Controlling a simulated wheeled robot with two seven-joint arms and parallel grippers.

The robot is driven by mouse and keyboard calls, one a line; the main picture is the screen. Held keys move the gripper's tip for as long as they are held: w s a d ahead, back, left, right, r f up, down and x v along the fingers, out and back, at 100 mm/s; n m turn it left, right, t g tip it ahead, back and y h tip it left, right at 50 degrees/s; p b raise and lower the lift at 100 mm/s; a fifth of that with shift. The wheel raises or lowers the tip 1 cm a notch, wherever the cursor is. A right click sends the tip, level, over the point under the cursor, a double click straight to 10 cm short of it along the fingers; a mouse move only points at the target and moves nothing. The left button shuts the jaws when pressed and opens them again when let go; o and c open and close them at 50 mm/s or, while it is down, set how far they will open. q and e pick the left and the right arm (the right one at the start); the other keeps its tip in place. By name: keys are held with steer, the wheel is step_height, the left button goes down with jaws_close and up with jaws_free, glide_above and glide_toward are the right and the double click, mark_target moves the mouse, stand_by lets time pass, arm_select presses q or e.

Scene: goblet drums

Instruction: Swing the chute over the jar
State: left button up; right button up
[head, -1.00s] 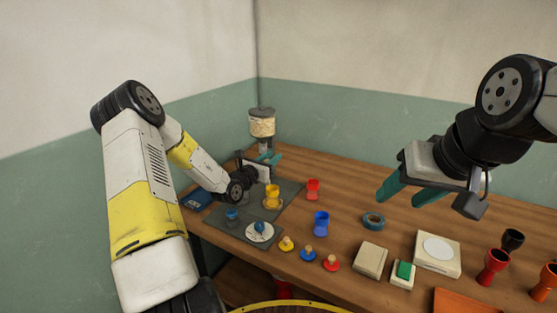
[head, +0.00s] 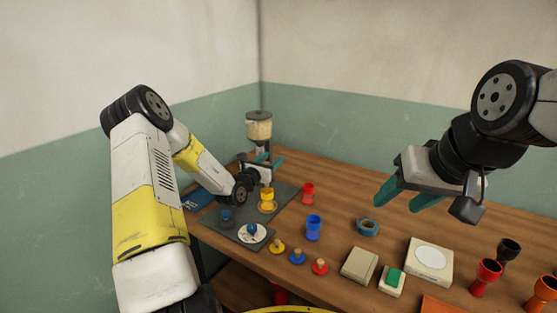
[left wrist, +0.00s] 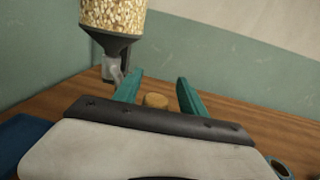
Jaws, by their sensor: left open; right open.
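A hopper of pale grain (head: 258,128) stands at the back corner of the table. It also shows in the left wrist view (left wrist: 112,16), with a dark funnel and a grey chute (left wrist: 112,68) below it. My left gripper (head: 270,160) is open beside the hopper's lower part, which it partly hides in the head view. In the left wrist view, a round tan knob (left wrist: 155,100) shows between the open teal fingers, with no visible grip on it. My right gripper (head: 400,203) is open and empty above the table's right side. I cannot make out which thing is the jar.
A yellow goblet drum (head: 267,198) and a white disc (head: 252,234) are on a grey mat (head: 285,195). Red (head: 308,192) and blue (head: 314,228) drums, a tape roll (head: 367,227), several knobbed pegs and boxes occupy the front and right. Walls close off the back corner.

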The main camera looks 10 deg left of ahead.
arm_select(q)
steer(key=v, duration=0.8)
stand_by(0.4)
